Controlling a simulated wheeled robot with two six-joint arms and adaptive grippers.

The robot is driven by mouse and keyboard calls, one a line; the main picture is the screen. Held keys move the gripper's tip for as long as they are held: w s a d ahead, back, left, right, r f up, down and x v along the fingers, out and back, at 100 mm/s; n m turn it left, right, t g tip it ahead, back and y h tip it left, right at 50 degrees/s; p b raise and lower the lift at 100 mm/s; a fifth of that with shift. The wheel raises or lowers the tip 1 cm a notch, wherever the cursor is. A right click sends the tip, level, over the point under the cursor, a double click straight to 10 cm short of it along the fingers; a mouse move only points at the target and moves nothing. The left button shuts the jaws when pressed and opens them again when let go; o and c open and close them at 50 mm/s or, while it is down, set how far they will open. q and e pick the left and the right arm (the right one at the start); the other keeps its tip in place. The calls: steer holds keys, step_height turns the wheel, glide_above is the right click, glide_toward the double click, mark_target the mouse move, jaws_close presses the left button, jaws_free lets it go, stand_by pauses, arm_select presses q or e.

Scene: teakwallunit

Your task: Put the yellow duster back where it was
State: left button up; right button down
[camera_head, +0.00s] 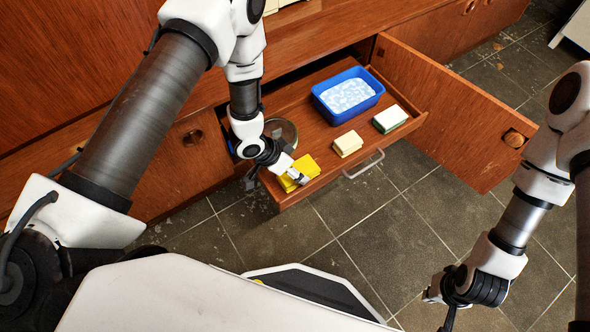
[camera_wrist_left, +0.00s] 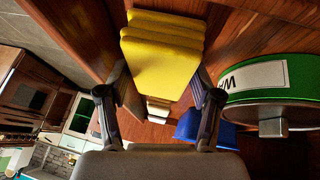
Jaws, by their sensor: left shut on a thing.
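The yellow duster (camera_head: 306,167) is a folded stack of cloth at the near left corner of the pulled-out wooden drawer (camera_head: 313,133). My left gripper (camera_head: 295,177) reaches down to it and is shut on it. In the left wrist view the duster (camera_wrist_left: 165,52) sits between the two dark fingers. I cannot tell whether its underside touches the drawer floor. My right gripper (camera_head: 446,302) hangs over the floor at the lower right, away from the drawer; its jaw state is unclear.
The drawer also holds a blue tub (camera_head: 347,95), a cream sponge (camera_head: 348,143), a white-and-green sponge (camera_head: 390,119) and a round tin (camera_head: 284,130), green-sided in the left wrist view (camera_wrist_left: 262,80). An open cabinet door (camera_head: 450,110) stands right of the drawer.

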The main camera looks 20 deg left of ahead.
arm_select(q)
steer(key=shift+f, duration=0.1)
steer(key=o, duration=0.7)
steer(key=shift+o, duration=0.2)
